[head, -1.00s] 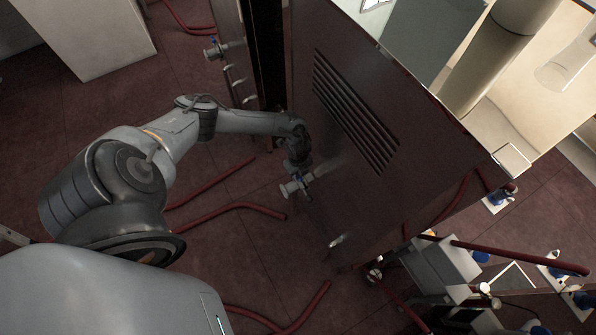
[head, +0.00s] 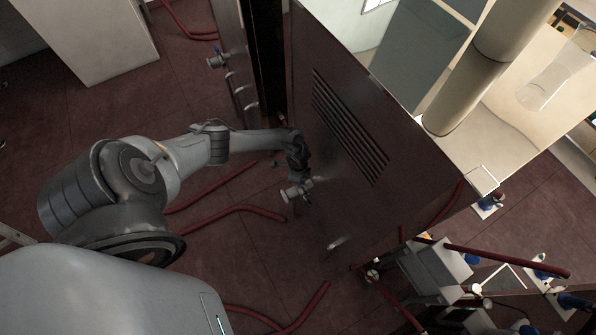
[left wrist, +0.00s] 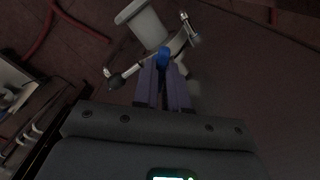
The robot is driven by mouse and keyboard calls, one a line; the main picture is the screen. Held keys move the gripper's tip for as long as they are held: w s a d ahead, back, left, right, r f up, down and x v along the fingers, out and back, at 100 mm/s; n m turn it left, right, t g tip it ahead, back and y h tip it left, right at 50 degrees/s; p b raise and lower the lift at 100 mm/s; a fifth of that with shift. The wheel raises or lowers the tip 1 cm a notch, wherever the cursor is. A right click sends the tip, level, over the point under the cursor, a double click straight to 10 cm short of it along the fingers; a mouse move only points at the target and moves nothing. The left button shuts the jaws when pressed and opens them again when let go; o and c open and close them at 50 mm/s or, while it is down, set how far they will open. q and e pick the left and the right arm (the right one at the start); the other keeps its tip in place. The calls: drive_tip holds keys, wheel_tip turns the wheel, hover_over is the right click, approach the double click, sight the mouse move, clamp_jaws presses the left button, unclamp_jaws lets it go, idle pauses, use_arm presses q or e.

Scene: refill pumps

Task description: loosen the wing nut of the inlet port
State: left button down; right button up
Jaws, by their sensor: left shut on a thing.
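The inlet port, a pale pipe stub with a clamp, sticks out from the side of the dark cabinet in the head view (head: 292,193). Its pale round end also shows at the top of the left wrist view (left wrist: 143,22). My left gripper (head: 299,170) is at the port, on the side away from the lower edge of the picture. In the left wrist view its two fingers (left wrist: 163,78) are closed around the blue wing nut (left wrist: 163,56), whose tip shows between them. Clamp parts reach out on both sides of the fingers. My right gripper is in neither view.
The cabinet wall (head: 345,165) with its vent slots stands close to the right of my gripper. Another port (head: 215,61) is on a panel farther back. Red hoses (head: 240,212) lie on the floor. Pumps and fittings stand at the lower right.

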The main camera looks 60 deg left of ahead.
use_arm(q)
drive_tip(key=n+p, duration=0.3)
drive_tip(key=n, duration=0.3)
drive_tip(key=shift+r+n, duration=0.1)
drive_tip(key=shift+n, duration=0.2)
drive_tip(key=n+p, duration=0.1)
drive_tip(key=n, duration=0.2)
drive_tip(key=shift+n+p, duration=0.3)
drive_tip(key=n+p, duration=0.1)
drive_tip(key=n, duration=0.2)
drive_tip(key=shift+d+n, duration=0.1)
drive_tip(key=shift+n, duration=0.2)
drive_tip(key=n+p, duration=0.1)
drive_tip(key=n, duration=0.9)
drive_tip(key=shift+n+p, duration=0.3)
drive_tip(key=shift+p, duration=0.1)
drive_tip(key=shift+n, duration=1.2)
drive_tip(key=c, duration=1.2)
unclamp_jaws()
